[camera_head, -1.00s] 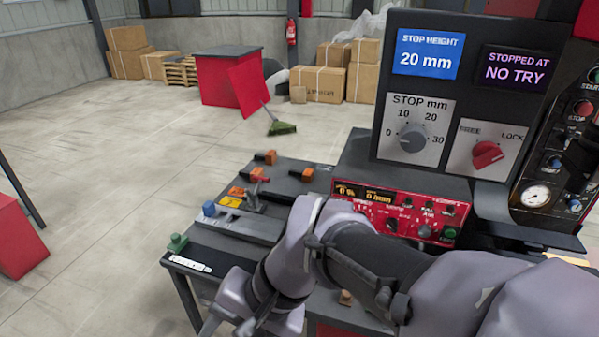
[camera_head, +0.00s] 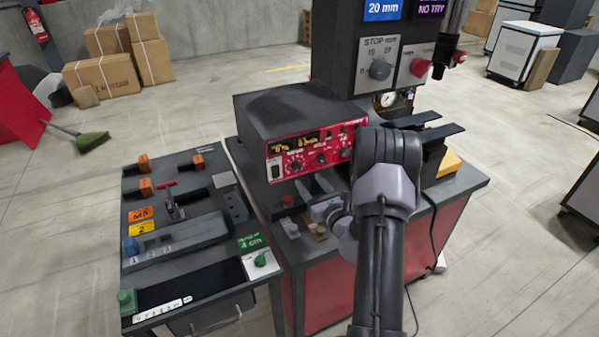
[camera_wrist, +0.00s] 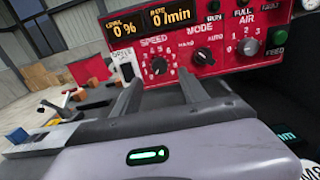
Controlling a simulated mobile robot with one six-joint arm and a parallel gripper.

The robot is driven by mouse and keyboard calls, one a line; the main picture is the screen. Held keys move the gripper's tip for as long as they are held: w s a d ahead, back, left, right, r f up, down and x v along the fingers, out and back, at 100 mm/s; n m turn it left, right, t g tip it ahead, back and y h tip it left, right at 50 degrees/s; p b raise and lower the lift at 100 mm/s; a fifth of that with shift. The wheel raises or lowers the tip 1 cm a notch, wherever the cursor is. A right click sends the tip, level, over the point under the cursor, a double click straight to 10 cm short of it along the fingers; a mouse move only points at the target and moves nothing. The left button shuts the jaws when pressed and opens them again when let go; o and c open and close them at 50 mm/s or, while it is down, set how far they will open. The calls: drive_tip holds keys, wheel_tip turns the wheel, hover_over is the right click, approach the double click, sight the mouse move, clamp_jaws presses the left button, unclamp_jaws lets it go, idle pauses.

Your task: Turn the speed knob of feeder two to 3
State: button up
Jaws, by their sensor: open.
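The red control panel (camera_head: 272,174) is on the front of a dark box and also fills the upper wrist view (camera_wrist: 292,65). Its dark speed knob (camera_wrist: 158,66) sits under the word SPEED at the panel's left, with small numerals around it; I cannot read its pointer. The knob shows small in the head view (camera_head: 296,166). The displays read level 0 % and rate 0 /min. My gripper (camera_wrist: 160,80) is open and empty, its two fingers pointing at the panel on either side of the speed knob, apparently short of it. It also shows in the head view (camera_head: 314,183).
The mode knob (camera_wrist: 203,57) and air knob (camera_wrist: 248,47) are right of the speed knob. A green feed button (camera_wrist: 278,36) is beyond. A stop-height panel with a grey dial (camera_head: 380,69) stands behind. A side table (camera_head: 200,295) with orange clamps is at left.

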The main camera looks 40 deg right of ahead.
sight(298, 168)
drive_tip(key=b+x, duration=0.1)
drive_tip(key=x, duration=0.6)
drive_tip(key=shift+w, duration=0.2)
clamp_jaws()
